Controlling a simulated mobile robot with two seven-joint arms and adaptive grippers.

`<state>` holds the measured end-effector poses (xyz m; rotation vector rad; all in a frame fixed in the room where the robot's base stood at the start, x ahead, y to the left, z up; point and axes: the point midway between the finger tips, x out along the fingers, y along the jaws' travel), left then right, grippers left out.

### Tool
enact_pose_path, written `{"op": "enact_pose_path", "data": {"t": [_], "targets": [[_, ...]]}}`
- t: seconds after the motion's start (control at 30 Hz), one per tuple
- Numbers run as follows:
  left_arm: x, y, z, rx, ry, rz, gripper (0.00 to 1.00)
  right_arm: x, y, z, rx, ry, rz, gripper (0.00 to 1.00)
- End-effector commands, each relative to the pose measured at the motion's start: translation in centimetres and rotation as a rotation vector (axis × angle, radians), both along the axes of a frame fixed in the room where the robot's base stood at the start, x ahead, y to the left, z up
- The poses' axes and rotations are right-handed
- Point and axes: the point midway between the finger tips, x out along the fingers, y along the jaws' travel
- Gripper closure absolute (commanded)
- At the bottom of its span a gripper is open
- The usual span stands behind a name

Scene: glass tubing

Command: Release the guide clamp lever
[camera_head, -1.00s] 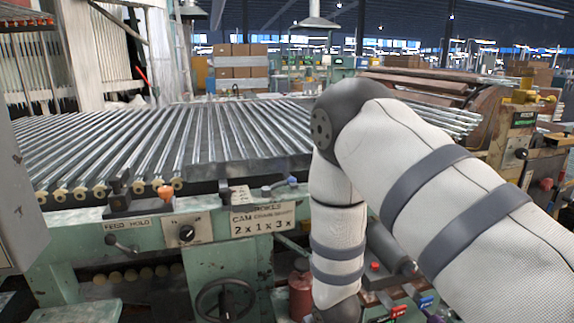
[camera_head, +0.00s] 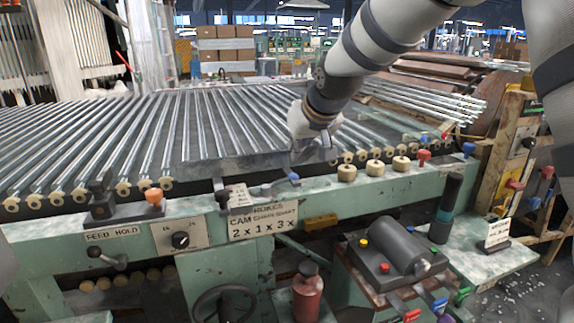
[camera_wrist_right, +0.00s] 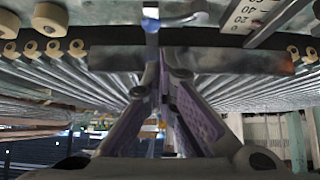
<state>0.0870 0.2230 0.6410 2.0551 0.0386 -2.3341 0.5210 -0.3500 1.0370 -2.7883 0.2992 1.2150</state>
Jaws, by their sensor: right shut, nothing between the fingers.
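A small lever with a blue knob (camera_head: 293,177) stands on the machine's front rail, just above the "2x1x3x" plate; I take it for the guide clamp lever. In the right wrist view, the blue lever (camera_wrist_right: 152,24) stands just beyond my fingertips. My right gripper (camera_head: 303,156) is by the front edge of the glass tube bed, just above the lever in the head view. Its purple-padded fingers (camera_wrist_right: 162,66) are shut and empty. I cannot tell whether they touch the lever. My left gripper is not in view.
Glass tubes (camera_head: 130,125) fill the bed behind the rail. An orange knob (camera_head: 154,196) is to the left; cream rollers (camera_head: 374,167) and a red knob (camera_head: 424,155) are to the right. A control box (camera_head: 392,248) with coloured buttons stands below right. A handwheel (camera_head: 225,303) is below.

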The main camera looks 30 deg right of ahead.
Motion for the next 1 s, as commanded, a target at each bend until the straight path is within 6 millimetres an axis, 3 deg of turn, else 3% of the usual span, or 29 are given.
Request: {"op": "enact_pose_path", "data": {"t": [0.17,0.53,1.0], "targets": [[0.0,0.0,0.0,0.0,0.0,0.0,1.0,1.2,-0.3,-1.4,0.0,0.003,0.001,1.0],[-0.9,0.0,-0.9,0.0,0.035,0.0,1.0,5.8,-1.2,-7.0,0.001,0.007,-0.001,1.0],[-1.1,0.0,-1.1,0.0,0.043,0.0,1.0,6.6,-1.4,-7.3,0.001,-0.001,0.001,1.0]]}}
